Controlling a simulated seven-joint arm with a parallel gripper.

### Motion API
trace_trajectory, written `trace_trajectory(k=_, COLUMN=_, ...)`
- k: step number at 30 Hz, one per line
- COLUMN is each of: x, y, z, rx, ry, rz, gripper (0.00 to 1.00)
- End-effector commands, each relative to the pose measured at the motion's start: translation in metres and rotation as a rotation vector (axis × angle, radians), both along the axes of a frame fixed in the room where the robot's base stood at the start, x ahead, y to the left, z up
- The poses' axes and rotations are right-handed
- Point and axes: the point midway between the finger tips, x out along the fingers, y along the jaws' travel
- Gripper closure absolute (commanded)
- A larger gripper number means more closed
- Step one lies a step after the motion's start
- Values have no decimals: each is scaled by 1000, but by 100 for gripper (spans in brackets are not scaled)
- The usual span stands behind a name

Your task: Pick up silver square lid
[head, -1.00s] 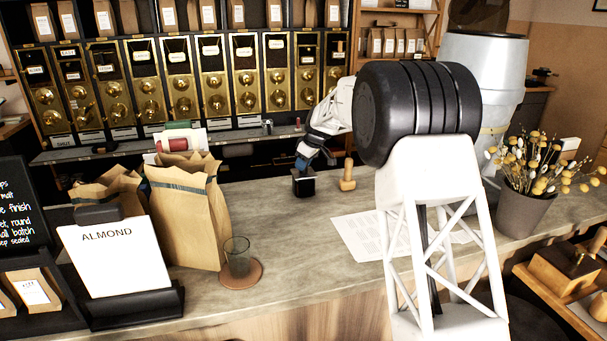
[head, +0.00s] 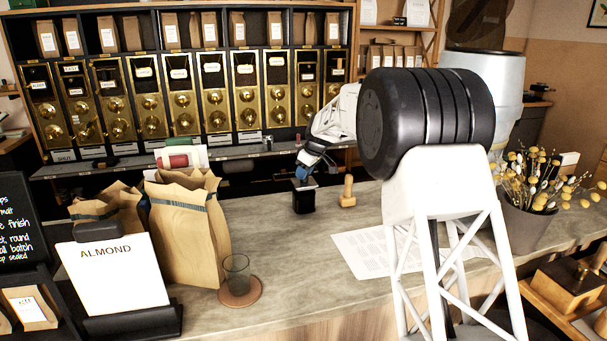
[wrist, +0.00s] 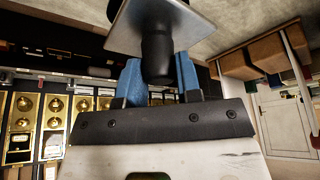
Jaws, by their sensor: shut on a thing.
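The silver square lid (wrist: 190,18) shows at the top of the wrist view as a flat grey plate with a dark round knob (wrist: 157,55). The blue fingers of my gripper (wrist: 159,72) are shut on this knob, one on each side. In the head view my gripper (head: 306,172) points down at a small black square box (head: 303,201) on the counter. The lid is very small there and partly hidden by the fingers. It is at the top of the box, and I cannot tell whether it touches the rim.
A wooden-handled tool (head: 347,191) stands just right of the box. Paper sheets (head: 375,252) lie on the counter (head: 290,265). Paper bags (head: 187,225), a glass (head: 237,270) and the almond sign (head: 115,265) stand at the left. Bins line the back wall.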

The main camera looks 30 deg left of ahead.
Motion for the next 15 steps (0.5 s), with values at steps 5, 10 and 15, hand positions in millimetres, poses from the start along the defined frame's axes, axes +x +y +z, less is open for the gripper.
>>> trace_trajectory(k=5, x=-14, y=-12, z=3, rx=0, ry=0, rz=0, gripper=100)
trace_trajectory(k=10, x=-30, y=-25, z=5, rx=1, ry=-1, rz=-1, gripper=100)
trace_trajectory(k=15, x=-47, y=-38, z=8, rx=1, ry=0, rz=0, gripper=100)
